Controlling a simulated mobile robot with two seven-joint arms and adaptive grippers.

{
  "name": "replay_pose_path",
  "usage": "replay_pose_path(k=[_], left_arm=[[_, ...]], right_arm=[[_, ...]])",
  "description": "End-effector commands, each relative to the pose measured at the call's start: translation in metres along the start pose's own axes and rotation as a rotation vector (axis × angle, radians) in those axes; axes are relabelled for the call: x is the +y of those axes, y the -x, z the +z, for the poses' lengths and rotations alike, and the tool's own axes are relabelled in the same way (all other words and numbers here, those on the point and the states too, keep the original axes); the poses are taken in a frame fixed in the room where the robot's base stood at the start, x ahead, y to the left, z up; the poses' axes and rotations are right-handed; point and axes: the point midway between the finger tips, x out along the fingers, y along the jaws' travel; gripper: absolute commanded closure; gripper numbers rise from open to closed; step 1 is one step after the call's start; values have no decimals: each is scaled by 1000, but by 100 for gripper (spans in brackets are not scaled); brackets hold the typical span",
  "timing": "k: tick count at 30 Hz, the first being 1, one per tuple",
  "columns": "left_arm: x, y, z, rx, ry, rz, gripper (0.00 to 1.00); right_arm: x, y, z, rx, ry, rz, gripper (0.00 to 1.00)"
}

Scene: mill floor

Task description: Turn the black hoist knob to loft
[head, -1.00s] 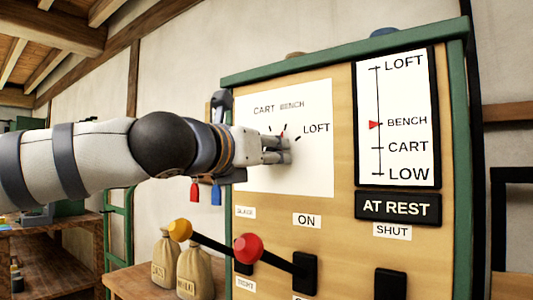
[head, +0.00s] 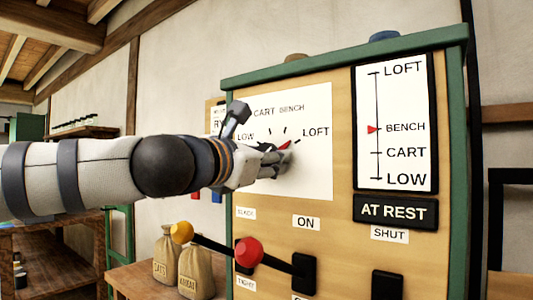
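The black hoist knob (head: 286,153) is on the white dial plate (head: 318,175) of the wooden panel, mostly hidden behind my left gripper. Its red pointer shows past the fingers and points up and right, between the BENCH and LOFT labels and nearer LOFT. My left gripper (head: 275,164) comes in from the left, rolled over, with its fingers closed about the knob. The gauge (head: 397,110) at the upper right has its red marker at BENCH, and the sign (head: 396,211) below reads AT REST. My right gripper is not in view.
Below the dial, a red-knobbed lever (head: 249,251) and a yellow-knobbed lever (head: 182,232) stick out from the panel. Two sacks (head: 195,274) stand on a wooden table to the left. A black switch (head: 388,284) is at the lower right.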

Motion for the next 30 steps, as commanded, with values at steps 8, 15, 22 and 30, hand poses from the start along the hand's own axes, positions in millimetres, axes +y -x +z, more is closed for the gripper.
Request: replay_pose_path(k=[8,15,22,30], left_arm=[[2,0,2,-18,-134,1,91],[2,0,2,-24,-183,1,91],[2,0,1,-24,-190,1,91],[2,0,2,-25,-189,1,48]], right_arm=[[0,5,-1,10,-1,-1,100],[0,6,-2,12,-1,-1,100],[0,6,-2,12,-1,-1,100],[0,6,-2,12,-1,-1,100]])
